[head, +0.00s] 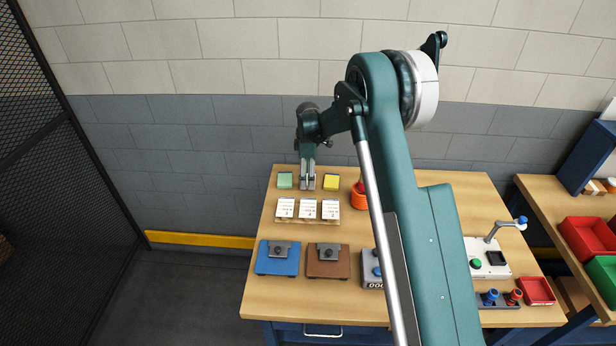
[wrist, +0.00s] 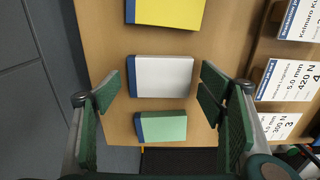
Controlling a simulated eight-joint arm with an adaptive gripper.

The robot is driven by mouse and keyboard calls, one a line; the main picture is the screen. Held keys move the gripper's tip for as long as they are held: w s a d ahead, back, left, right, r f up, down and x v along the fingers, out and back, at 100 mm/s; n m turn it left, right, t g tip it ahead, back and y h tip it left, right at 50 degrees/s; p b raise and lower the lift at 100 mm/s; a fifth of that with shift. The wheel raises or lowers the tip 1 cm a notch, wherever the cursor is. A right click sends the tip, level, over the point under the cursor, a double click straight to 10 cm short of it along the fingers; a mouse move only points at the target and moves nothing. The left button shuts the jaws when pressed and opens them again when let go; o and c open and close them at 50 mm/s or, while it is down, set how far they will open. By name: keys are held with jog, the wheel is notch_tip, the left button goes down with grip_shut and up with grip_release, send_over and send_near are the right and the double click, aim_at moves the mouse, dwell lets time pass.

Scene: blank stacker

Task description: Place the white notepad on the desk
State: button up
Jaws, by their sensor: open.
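The white notepad (wrist: 163,76) lies flat on the wooden desk (head: 370,294), its blue binding on the left in the wrist view. My gripper (head: 308,184) is open above it, with one finger on either side in the wrist view. I see no finger touching it. In the head view my gripper hides the notepad. A green notepad (head: 285,181) lies to the left and a yellow notepad (head: 331,183) to the right in the head view. The green one (wrist: 161,127) and the yellow one (wrist: 165,12) also show in the wrist view.
A rack of white label cards (head: 308,209) stands just in front of the notepads. A blue clamp block (head: 278,260) and a brown one (head: 328,262) sit nearer the front. An orange pot (head: 359,199) stands to the right. The wall is behind the desk.

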notch_tip(320, 180, up, 12)
dwell(0.6)
jog(key=shift+f, duration=0.1)
dwell(0.4)
jog(key=s+d+r+m+t, duration=0.2)
jog(key=s+d+r+m, duration=0.2)
jog(key=s+d+r, duration=0.65)
jog(key=s+d+r+m+t, duration=0.1)
jog(key=s+d+r+m, duration=0.5)
jog(key=s+r, duration=0.7)
jog(key=s+d+f+m+t, duration=0.1)
jog(key=s+d, duration=0.3)
jog(key=s, duration=0.6)
jog(key=s+d+f+m+t, duration=0.1)
jog(key=s+d+f+m, duration=0.1)
jog(key=s, duration=0.8)
jog(key=s+d+f+m+t, duration=0.2)
jog(key=s+d+m, duration=0.3)
jog(key=s, duration=0.6)
jog(key=shift+d, duration=0.3)
